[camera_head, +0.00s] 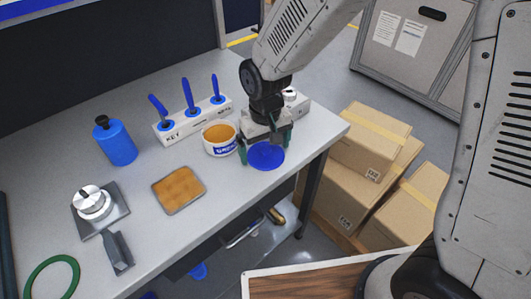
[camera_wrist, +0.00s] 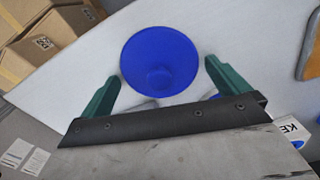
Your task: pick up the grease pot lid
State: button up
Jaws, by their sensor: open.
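The grease pot lid (camera_head: 266,156) is a round blue disc lying flat on the grey table near its front right edge. In the wrist view the lid (camera_wrist: 160,62) shows a small round raised part near its lower middle. My gripper (camera_head: 266,148) is above the lid, pointing down, with its green fingers apart. In the wrist view the fingers of my gripper (camera_wrist: 160,82) stand on either side of the lid's near part, with a gap on each side and nothing held. The open grease pot (camera_head: 220,139), white with orange-brown grease, stands just left of my gripper.
A block with blue-handled tools (camera_head: 191,119) stands behind the pot. A blue bottle (camera_head: 115,142), an orange-brown pad (camera_head: 178,189), a metal fixture (camera_head: 94,205) and a green ring (camera_head: 53,279) are to the left. Cardboard boxes (camera_head: 369,143) stand on the floor right of the table (camera_head: 225,196).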

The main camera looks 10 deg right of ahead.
jog(key=shift+c, duration=0.3)
jog(key=c, duration=0.7)
jog(key=shift+r, duration=0.15)
